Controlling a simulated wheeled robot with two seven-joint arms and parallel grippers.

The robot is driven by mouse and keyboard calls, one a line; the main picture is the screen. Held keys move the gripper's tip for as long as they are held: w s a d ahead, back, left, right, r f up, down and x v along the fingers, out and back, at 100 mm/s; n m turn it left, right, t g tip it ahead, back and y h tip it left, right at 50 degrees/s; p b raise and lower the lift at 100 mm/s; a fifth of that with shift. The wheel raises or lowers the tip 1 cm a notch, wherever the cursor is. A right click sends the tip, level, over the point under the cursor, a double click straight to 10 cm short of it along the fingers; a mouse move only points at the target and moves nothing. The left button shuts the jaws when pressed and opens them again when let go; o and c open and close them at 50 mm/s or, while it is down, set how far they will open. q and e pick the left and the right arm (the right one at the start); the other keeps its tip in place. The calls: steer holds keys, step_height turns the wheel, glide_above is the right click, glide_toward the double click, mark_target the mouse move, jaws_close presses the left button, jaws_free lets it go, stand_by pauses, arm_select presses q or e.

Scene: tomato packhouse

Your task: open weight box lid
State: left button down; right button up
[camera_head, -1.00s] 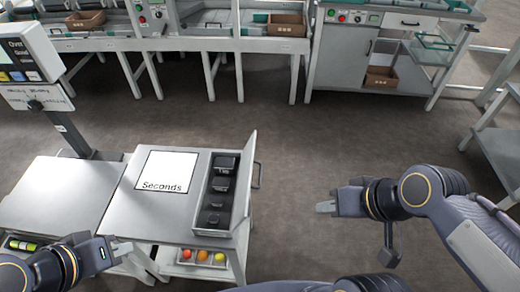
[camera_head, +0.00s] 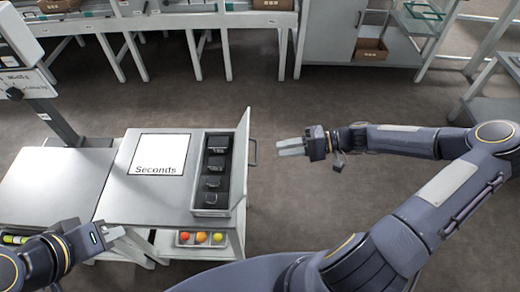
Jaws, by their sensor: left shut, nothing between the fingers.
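The weight box (camera_head: 209,212) is set into the right end of the grey table and holds several dark weights (camera_head: 215,163) in a row. Its lid (camera_head: 240,160) stands up along the box's right side, with a handle (camera_head: 254,152) on its outer face. My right gripper (camera_head: 280,147) is to the right of the lid, apart from the handle and pointing left. Its pale fingers lie close together and I cannot tell whether they are parted. My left gripper (camera_head: 118,232) is shut and empty at the table's front left.
A white sheet marked "Seconds" (camera_head: 159,155) lies left of the box. A shelf below holds small coloured balls (camera_head: 201,238). A scale post (camera_head: 50,122) stands at the left. Benches (camera_head: 190,22) line the back. The floor right of the lid is clear.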

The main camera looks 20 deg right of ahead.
steer(key=x, duration=0.7)
steer(key=shift+w+a+t+p, duration=0.3)
steer(key=shift+w+p, duration=0.1)
steer(key=shift+w, duration=0.1)
steer(key=shift+d, duration=0.1)
jaws_close()
